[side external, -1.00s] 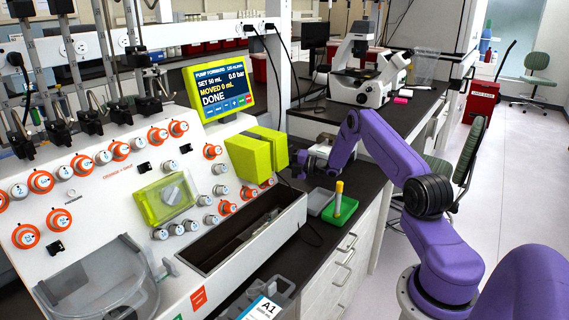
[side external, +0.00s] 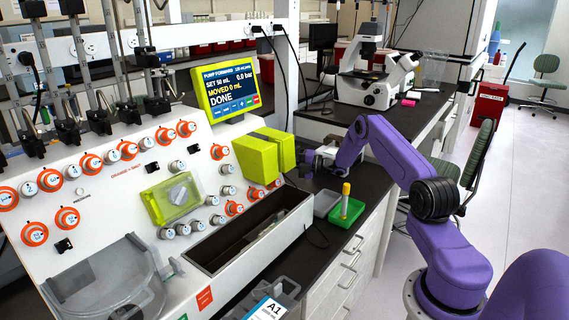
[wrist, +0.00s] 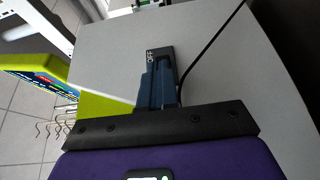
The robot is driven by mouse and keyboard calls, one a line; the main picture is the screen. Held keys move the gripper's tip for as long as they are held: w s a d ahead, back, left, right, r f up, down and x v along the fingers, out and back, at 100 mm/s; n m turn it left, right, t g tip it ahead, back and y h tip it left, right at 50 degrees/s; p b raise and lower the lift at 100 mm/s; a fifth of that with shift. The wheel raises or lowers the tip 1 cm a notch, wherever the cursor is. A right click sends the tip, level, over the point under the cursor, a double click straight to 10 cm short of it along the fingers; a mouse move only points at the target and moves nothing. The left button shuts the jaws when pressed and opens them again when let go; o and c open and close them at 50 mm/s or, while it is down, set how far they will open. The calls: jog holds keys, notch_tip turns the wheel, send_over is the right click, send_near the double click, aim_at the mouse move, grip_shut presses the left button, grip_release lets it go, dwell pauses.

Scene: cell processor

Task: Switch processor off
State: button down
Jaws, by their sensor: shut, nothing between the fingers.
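The processor (side external: 150,230) is a white machine with orange and grey knobs, a lime-green block and a lit display (side external: 228,90) reading "DONE". In the wrist view, a black switch plate (wrist: 153,54) marked "OFF" sits on the machine's grey side panel (wrist: 110,45). My gripper (wrist: 158,82) is shut and empty, its blue fingers right at the switch plate and covering part of it. I cannot tell whether they touch the switch or which way it is set. In the side external view, the fingertips are hidden behind the lime-green block (side external: 265,155).
A black cable (wrist: 212,45) runs up the panel just right of my fingers. A green tray (side external: 347,213) holding a yellow-capped tube (side external: 346,195) and a grey tray (side external: 325,202) stand on the dark bench below my arm. A microscope (side external: 370,85) stands farther back.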

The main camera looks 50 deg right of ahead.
jog(key=shift+w+d+n+y, duration=0.1)
jog(key=shift+n+y, duration=0.2)
jog(key=shift+w+d, duration=0.15)
jog(key=w+d, duration=0.1)
jog(key=w, duration=0.2)
jog(key=shift+d, duration=0.35)
dwell(0.3)
jog(key=v, duration=1.7)
jog(key=shift+d+r, duration=0.2)
jog(key=shift+d, duration=0.05)
jog(key=shift+s, duration=0.1)
